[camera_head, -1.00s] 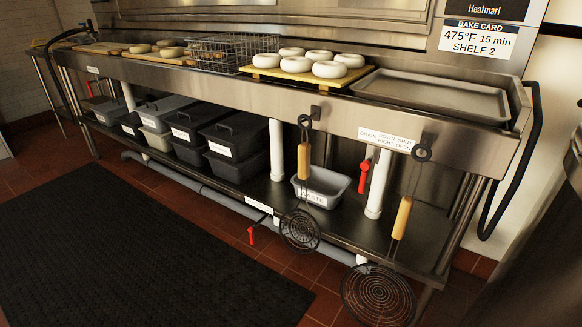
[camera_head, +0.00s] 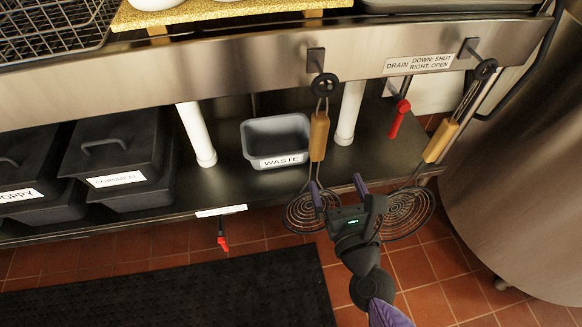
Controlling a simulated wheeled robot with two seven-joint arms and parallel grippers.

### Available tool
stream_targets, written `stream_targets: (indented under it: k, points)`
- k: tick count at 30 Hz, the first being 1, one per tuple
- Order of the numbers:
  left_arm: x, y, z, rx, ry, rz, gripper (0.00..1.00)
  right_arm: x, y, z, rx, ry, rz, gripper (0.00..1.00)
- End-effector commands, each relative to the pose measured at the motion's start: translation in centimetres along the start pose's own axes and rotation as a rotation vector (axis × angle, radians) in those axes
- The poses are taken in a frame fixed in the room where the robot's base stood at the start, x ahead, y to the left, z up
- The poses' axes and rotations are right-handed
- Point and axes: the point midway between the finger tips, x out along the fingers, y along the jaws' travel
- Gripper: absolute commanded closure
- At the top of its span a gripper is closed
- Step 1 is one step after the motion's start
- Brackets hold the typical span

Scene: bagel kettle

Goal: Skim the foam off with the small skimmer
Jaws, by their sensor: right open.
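The smaller skimmer (camera_head: 319,136) hangs by its ring from a hook on the steel front, with a wooden handle and a round coiled wire head below. The larger skimmer (camera_head: 440,141) hangs from another hook to its right, tilted. My right gripper (camera_head: 337,186) is open and empty. In the picture its fingers point up, just below and right of the smaller skimmer's handle, with one finger overlapping the wire head's edge; I cannot tell whether they touch. My left gripper is out of view. No foam shows.
A grey bin labelled WASTE (camera_head: 276,142) stands on the lower shelf behind the smaller skimmer. Dark lidded tubs (camera_head: 118,155) stand at left. White pipes and a red drain handle (camera_head: 399,119) are near. A large steel vessel (camera_head: 525,170) is at right. A black mat (camera_head: 210,295) lies on the floor.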

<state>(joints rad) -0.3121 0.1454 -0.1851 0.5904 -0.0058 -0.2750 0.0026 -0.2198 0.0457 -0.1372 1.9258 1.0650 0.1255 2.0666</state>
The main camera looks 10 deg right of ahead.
Motion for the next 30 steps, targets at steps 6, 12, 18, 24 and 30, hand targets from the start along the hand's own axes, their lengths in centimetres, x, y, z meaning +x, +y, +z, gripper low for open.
stream_targets:
  k: [6,12,18,24,30]
  points:
    - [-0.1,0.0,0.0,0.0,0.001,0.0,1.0,1.4,-0.1,0.1,0.0,-0.003,-0.002,0.0]
    - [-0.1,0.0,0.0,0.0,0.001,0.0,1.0,5.5,0.0,0.1,0.002,-0.003,-0.001,0.0]
    - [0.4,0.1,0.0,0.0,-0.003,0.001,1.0,9.3,0.0,-0.1,0.001,-0.002,-0.001,0.0]
    - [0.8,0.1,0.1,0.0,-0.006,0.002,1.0,11.3,0.0,-0.1,0.0,0.0,0.0,0.0]
    - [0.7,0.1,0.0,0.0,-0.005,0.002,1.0,11.7,0.0,0.0,0.0,0.0,0.0,0.0]
